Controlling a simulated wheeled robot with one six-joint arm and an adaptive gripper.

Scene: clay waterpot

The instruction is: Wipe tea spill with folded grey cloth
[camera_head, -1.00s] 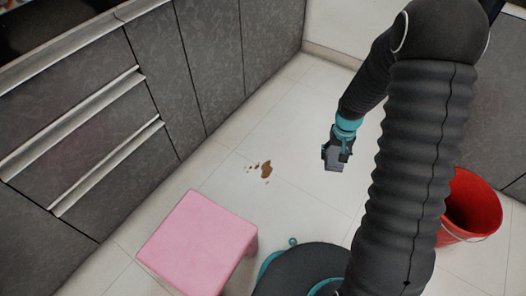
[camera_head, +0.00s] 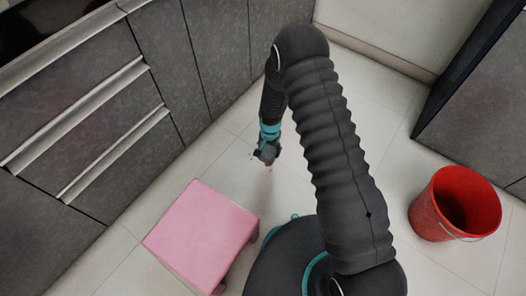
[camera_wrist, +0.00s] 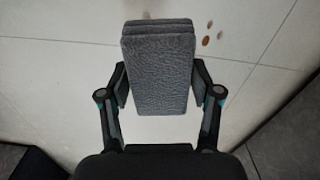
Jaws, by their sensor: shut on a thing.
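My gripper (camera_head: 266,152) reaches down over the tiled floor between the cabinets and my base. In the wrist view its fingers (camera_wrist: 160,97) are shut on the sides of the folded grey cloth (camera_wrist: 158,65). The cloth is a thick block in several layers. The brown tea spill shows in the wrist view as small spots (camera_wrist: 206,40) just right of the cloth's far end; the cloth may hide more of it. In the head view my gripper covers most of the spill, and only a faint brown trace shows below it. I cannot tell whether the cloth touches the floor.
A pink stool (camera_head: 202,231) stands left of my base, near the grey cabinets (camera_head: 75,110). A red bucket (camera_head: 433,213) stands on the right. A dark cabinet (camera_head: 480,100) is at the right wall. The floor around the spill is clear.

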